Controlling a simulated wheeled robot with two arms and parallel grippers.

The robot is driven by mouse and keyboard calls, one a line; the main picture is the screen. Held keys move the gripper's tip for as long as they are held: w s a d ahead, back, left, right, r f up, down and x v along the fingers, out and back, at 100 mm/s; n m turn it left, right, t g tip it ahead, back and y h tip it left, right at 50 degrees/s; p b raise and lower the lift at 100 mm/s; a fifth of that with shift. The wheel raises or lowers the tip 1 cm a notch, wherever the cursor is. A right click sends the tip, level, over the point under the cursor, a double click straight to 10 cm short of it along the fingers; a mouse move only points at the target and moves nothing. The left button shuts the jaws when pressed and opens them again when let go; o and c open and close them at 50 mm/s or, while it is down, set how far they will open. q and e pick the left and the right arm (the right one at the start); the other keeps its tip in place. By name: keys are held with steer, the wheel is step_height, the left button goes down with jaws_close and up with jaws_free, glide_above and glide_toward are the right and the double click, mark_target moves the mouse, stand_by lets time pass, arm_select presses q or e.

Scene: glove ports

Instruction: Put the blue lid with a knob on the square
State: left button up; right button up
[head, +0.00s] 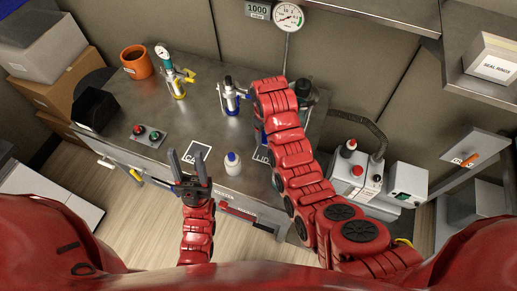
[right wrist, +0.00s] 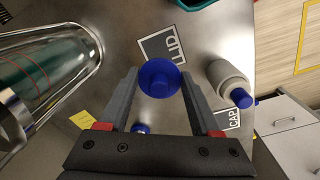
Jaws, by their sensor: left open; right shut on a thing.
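My right gripper (right wrist: 159,80) is shut on the blue lid (right wrist: 160,78), seen from above as a round disc with a knob between the fingers. The lid overlaps the lower part of the square marked LID (right wrist: 158,42) in the right wrist view. Whether it touches the table or hangs above it, I cannot tell. My left gripper (head: 188,156) is open and empty, near the table's front edge.
A white bottle with a blue cap (head: 232,164) stands between the CAP square (head: 197,151) and the LID square. A glass vessel with green liquid (right wrist: 40,75) is close left of my right gripper. Valve stands, an orange pot (head: 137,62) and a button box (head: 148,135) stand farther left.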

steer(key=p, duration=0.2)
glide_above(265, 154)
step_height(265, 154, down, 5)
steer(key=shift+s, duration=0.1)
steer(key=shift+f, duration=0.8)
step_height(265, 154, down, 2)
steer(key=shift+f+p, duration=0.2)
steer(key=shift+p, duration=0.3)
steer(key=shift+f, duration=0.3)
steer(key=shift+f, duration=0.1)
steer(key=o, duration=1.3)
